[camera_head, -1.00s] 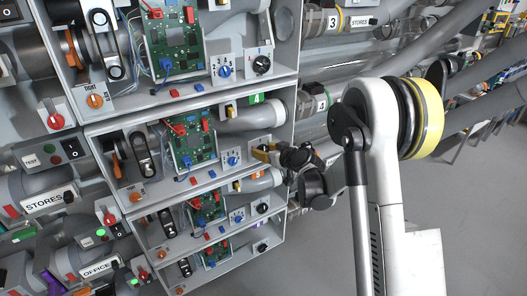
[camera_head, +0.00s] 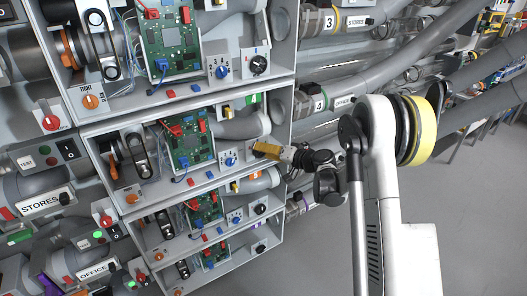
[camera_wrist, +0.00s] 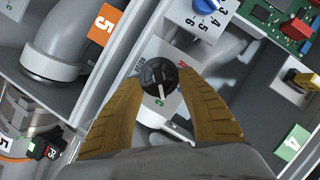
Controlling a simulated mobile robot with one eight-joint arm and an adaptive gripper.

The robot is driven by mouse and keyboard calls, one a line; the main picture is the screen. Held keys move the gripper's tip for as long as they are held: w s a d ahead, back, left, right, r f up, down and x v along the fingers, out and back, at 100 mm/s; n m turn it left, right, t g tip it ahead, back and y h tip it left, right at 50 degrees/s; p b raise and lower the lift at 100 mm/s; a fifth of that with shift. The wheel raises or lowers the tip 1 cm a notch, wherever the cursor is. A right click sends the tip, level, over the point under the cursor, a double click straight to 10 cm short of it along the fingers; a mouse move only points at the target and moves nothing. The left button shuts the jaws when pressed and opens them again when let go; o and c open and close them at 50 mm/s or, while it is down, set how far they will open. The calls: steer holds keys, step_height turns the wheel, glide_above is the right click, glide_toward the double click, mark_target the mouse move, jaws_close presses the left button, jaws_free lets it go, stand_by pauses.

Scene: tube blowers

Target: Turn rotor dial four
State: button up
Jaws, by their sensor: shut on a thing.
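My gripper (camera_head: 264,150) is at the right end of an open grey panel box (camera_head: 208,186) in the head view. In the wrist view its two yellow fingers (camera_wrist: 159,84) are shut on a black round dial (camera_wrist: 153,67) with a white pointer line. The dial sits on a light plate with coloured marks, and its pointer slants toward the bottom of the picture, near a green mark. The gripper hides this dial in the head view. A blue dial (camera_wrist: 206,4) with numbers around it is on the neighbouring plate; it also shows in the head view (camera_head: 229,161).
A green circuit board (camera_head: 190,146) is left of the blue dial. Similar boxes lie above and below, with another black dial (camera_head: 259,65) above. Box walls are close to the fingers, and an orange 5 label (camera_wrist: 103,31) and green 4 label (camera_wrist: 291,143) flank them. Floor at right is clear.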

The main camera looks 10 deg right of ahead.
steer(key=shift+a+f+m+y, duration=0.1)
steer(key=shift+m+y, duration=0.2)
steer(key=shift+m, duration=0.1)
stand_by(0.3)
steer(key=o, duration=1.1)
steer(key=shift+a, duration=0.1)
steer(key=shift+o, duration=0.2)
